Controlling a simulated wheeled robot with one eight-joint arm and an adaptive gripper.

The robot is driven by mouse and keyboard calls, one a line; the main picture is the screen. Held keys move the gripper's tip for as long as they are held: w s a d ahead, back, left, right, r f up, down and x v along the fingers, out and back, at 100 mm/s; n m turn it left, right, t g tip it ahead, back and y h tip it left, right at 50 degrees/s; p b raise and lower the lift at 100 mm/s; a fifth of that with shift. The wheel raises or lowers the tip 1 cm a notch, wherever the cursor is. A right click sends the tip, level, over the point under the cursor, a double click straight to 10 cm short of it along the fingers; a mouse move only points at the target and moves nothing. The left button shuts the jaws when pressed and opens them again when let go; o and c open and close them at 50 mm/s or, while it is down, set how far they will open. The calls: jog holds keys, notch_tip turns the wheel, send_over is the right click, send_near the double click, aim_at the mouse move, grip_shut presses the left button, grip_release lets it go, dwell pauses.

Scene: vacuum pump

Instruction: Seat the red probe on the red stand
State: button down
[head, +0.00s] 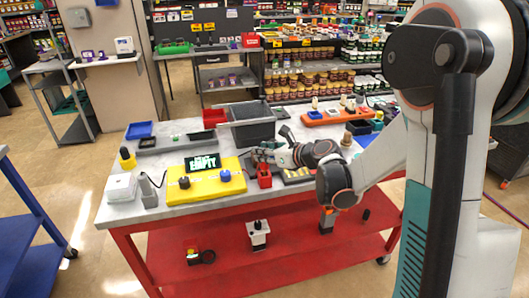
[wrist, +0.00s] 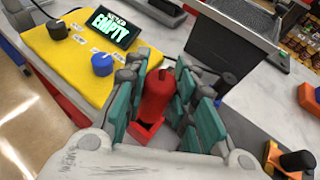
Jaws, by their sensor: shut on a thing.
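My gripper (wrist: 165,85) is shut on the red probe (wrist: 157,98), with the teal-padded fingers on either side of it. The probe's rounded body is in the middle of the wrist view. The red stand (wrist: 144,133) shows as a red rim with a dark opening just at the probe's near end. In the head view, the red stand (head: 264,180) is at the table's front edge, right of the yellow panel, with my gripper (head: 262,158) directly over it. The fingers hide part of the probe there. I cannot tell whether the probe is inside the stand or above it.
A yellow panel (head: 196,190) with knobs and a display reading "EMPTY" (head: 203,163) lies left of the stand. A dark grey bin (head: 256,130) stands behind. A grey holder (head: 148,192) and white box (head: 121,187) are at the left end. An orange tray (head: 330,117) is at the back.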

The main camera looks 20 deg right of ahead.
jog(key=shift+f+b, duration=1.15)
jog(key=shift+f, duration=0.1)
dwell(0.7)
dwell(0.3)
jog(key=c, duration=1.2)
grip_release()
jog(key=shift+c, duration=0.2)
jog(key=shift+r, duration=0.1)
jog(key=shift+r+p, duration=3.05)
jog(key=shift+r, duration=1.4)
